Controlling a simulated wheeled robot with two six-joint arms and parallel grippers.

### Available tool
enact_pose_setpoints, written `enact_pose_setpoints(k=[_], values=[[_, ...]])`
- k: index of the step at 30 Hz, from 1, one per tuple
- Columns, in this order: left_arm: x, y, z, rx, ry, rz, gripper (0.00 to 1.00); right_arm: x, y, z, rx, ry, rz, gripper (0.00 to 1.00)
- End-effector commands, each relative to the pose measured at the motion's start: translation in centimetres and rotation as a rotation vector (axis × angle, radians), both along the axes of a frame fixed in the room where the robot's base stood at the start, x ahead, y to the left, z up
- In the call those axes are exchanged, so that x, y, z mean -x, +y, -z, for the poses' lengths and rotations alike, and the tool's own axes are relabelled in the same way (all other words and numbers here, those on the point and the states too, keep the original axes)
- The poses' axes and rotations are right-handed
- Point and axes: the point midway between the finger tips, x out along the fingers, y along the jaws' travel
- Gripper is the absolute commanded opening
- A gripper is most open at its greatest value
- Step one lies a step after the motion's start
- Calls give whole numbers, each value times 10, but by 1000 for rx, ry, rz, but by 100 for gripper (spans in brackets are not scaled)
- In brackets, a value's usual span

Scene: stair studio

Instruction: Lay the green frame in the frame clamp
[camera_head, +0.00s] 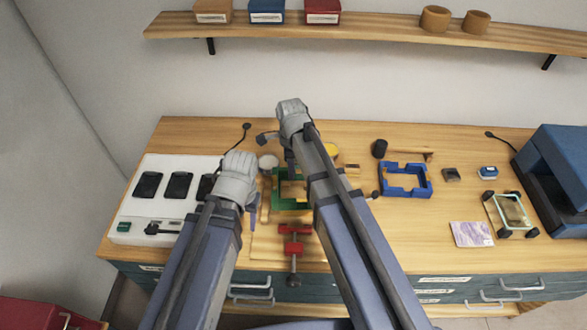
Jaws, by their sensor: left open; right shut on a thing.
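The green frame (282,203) is near the middle of the bench, partly hidden behind my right arm. My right gripper (290,165) is shut and reaches down at the frame's far side; its fingertips are mostly hidden, and it appears to hold the green frame. The frame clamp, with a red jaw and screw (292,240), is at the near side of the frame. I cannot tell whether the frame rests in it or is held just above. My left gripper (254,207) is open, pointing down just left of the green frame.
A blue frame (405,193) lies right of my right arm. A white panel with black pads (140,225) is at the left. A small black-cornered frame (510,211), a purple card (471,234) and a blue machine (555,175) are at the right.

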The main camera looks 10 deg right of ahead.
Motion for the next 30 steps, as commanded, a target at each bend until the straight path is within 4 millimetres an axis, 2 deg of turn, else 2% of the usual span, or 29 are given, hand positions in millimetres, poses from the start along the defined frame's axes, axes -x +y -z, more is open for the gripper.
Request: enact_pose_setpoints(k=[5, 16, 30], values=[[0, 0, 0, 0, 0, 0, 50, 0, 1, 0, 0, 0, 62, 0], [0, 0, 7, 0, 0, 0, 50, 0, 1, 7, 0, 0, 66, 0], [0, 0, 47, 0, 0, -1, 50, 0, 1, 47, 0, 0, 64, 0]])
